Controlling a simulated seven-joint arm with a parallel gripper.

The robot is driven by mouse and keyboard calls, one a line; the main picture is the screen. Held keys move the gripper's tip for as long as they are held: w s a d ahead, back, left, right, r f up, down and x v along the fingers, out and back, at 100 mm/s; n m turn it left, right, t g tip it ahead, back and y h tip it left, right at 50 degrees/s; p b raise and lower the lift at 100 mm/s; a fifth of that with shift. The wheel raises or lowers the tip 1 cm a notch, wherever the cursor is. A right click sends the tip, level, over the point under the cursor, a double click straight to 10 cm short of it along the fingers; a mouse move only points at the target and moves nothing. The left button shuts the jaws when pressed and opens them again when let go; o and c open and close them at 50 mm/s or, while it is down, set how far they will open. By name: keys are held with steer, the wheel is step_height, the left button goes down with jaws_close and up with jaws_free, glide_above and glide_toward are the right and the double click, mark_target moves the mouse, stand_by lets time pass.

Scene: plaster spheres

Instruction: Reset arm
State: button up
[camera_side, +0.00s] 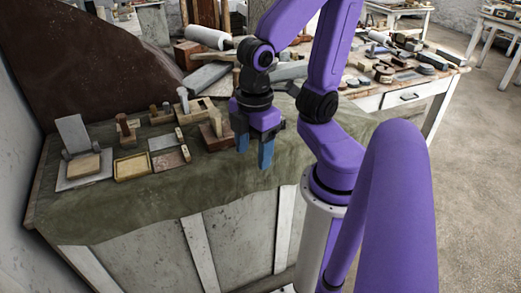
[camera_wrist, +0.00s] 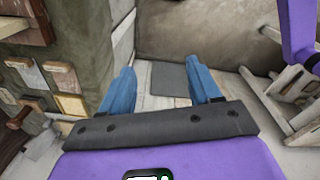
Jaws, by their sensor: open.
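My gripper (camera_side: 254,154) has blue fingers and hangs pointing down at the front part of a cloth-covered bench. In the wrist view my gripper (camera_wrist: 163,88) shows its two blue fingers well apart with nothing between them. Below them the wrist view shows pale floor with a grey flat patch (camera_wrist: 170,79). My purple arm reaches in from the right in the side view and hides part of the bench and the table behind it. I see no plaster spheres that I can make out.
A green cloth (camera_side: 150,205) covers the bench. Wooden trays and blocks, such as a shallow wooden tray (camera_side: 133,166), stand at its left and back. A white roller (camera_side: 205,37) lies behind. A white table (camera_side: 400,95) holding many small objects stands at the back right.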

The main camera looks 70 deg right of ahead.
steer(key=shift+s+f, duration=0.15)
steer(key=shift+s, duration=0.7)
